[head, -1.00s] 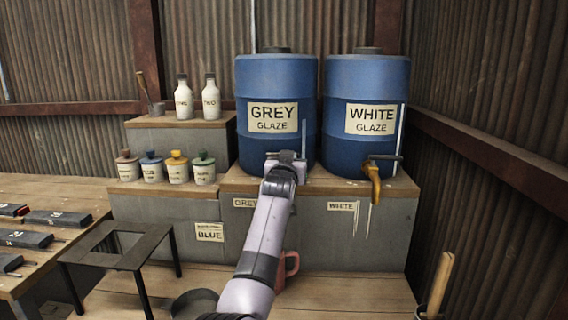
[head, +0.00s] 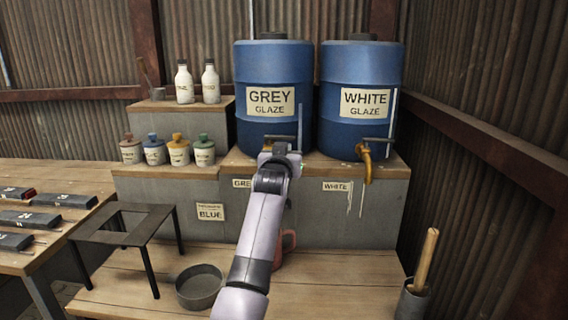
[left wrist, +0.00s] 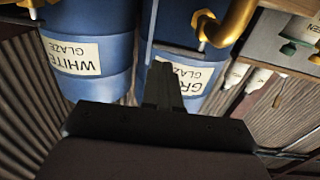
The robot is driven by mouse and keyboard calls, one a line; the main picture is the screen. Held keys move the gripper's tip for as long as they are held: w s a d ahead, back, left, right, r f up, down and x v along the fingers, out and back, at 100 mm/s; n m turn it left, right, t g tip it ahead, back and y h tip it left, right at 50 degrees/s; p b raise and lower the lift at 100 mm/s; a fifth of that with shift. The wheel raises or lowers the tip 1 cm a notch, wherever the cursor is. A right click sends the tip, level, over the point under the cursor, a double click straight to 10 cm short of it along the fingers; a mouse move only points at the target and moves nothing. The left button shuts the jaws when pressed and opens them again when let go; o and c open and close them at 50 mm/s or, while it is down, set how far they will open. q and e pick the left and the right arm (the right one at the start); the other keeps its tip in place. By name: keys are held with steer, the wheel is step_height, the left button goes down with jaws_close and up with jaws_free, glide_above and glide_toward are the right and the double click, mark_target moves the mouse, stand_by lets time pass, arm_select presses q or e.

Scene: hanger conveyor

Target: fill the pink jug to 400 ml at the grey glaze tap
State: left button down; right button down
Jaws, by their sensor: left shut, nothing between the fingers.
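The blue grey-glaze barrel (head: 273,72) stands on the raised grey block at the back. Its brass tap is hidden behind my left gripper in the head view, but a brass pipe shows in the left wrist view (left wrist: 236,24). A dark crossbar (head: 285,138) shows just above the gripper. My left gripper (head: 279,150) is at the front of this barrel, by the tap; its fingers are shut and empty (left wrist: 163,85). I cannot tell if it touches the tap. The pink jug (head: 289,241) is on the lower bench, mostly hidden behind my left arm; its level is not visible.
The white-glaze barrel (head: 360,95) with a brass tap (head: 366,165) stands at right. A black stand (head: 150,222) and a grey bowl (head: 200,288) are at left on the bench. A pot with a wooden handle (head: 412,302) is at right. The bench's right middle is clear.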

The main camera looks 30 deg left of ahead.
arm_select(q)
steer(key=v, duration=0.7)
steer(key=shift+d+b, duration=0.35)
steer(key=shift+b, duration=0.05)
